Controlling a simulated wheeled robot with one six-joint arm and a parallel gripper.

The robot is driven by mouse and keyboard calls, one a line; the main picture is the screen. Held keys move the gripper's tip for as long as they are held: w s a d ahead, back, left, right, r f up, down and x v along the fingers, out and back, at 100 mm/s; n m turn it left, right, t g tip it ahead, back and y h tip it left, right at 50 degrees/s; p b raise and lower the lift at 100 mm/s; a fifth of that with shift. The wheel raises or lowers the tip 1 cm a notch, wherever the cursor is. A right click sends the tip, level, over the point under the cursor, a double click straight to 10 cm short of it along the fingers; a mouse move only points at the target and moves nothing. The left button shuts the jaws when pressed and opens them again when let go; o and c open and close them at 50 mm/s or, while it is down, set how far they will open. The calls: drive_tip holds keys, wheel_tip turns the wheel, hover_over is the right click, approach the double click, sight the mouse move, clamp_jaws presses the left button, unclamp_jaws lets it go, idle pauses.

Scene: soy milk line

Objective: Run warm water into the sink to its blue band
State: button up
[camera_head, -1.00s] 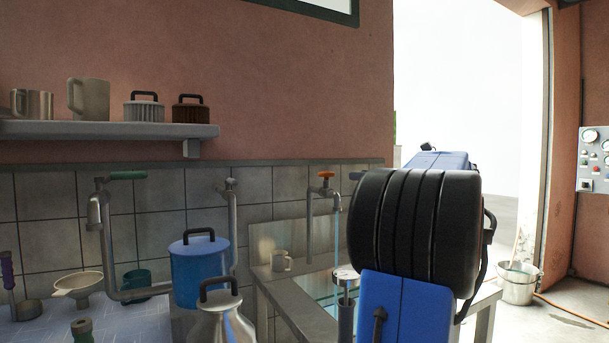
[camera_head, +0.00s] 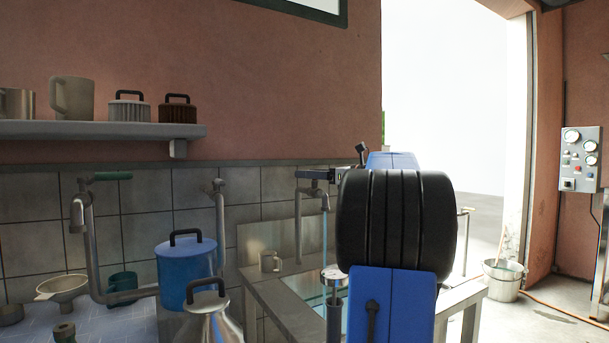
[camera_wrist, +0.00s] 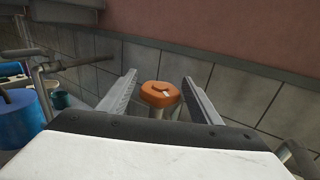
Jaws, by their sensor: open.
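The tap (camera_head: 312,200) with the orange handle (camera_wrist: 160,94) stands over the sink (camera_head: 268,299), and a thin stream of water (camera_head: 325,240) falls from its spout. Pale bluish water shows in part of the basin, but I cannot make out the blue band or the level against it. My gripper (camera_wrist: 160,80) is open, with a finger on each side of the orange handle in the wrist view. In the head view my gripper (camera_head: 316,176) covers the handle, and my arm hides the sink's right part.
A blue lidded pot (camera_head: 186,270) and a metal can (camera_head: 208,322) stand left of the sink. A green-handled tap (camera_head: 88,215) and a grey tap (camera_head: 219,215) are further left. A shelf (camera_head: 100,130) holds mugs above.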

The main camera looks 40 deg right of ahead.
drive_tip(key=shift+x, duration=1.35)
drive_tip(key=c, duration=1)
drive_tip(key=shift+m+h, duration=0.3)
drive_tip(key=shift+h, duration=0.1)
drive_tip(key=m+h, duration=0.2)
drive_tip(key=h, duration=0.1)
drive_tip(key=d+m+h, duration=0.1)
drive_tip(key=m+h, duration=0.1)
drive_tip(key=h, duration=0.2)
drive_tip(key=shift+d, duration=0.2)
drive_tip(key=shift+s+d+m+g+h, duration=0.1)
drive_tip(key=shift+d+m+g+h, duration=0.15)
drive_tip(key=shift+m+h, duration=0.5)
drive_tip(key=shift+d+m+g+h, duration=0.25)
drive_tip(key=shift+m+h, duration=0.35)
drive_tip(key=shift+h, duration=0.4)
drive_tip(key=shift+s+d+m+g+h, duration=0.1)
drive_tip(key=shift+d+m+g+h, duration=0.15)
drive_tip(key=shift+m+h, duration=0.5)
drive_tip(key=shift+h, duration=0.4)
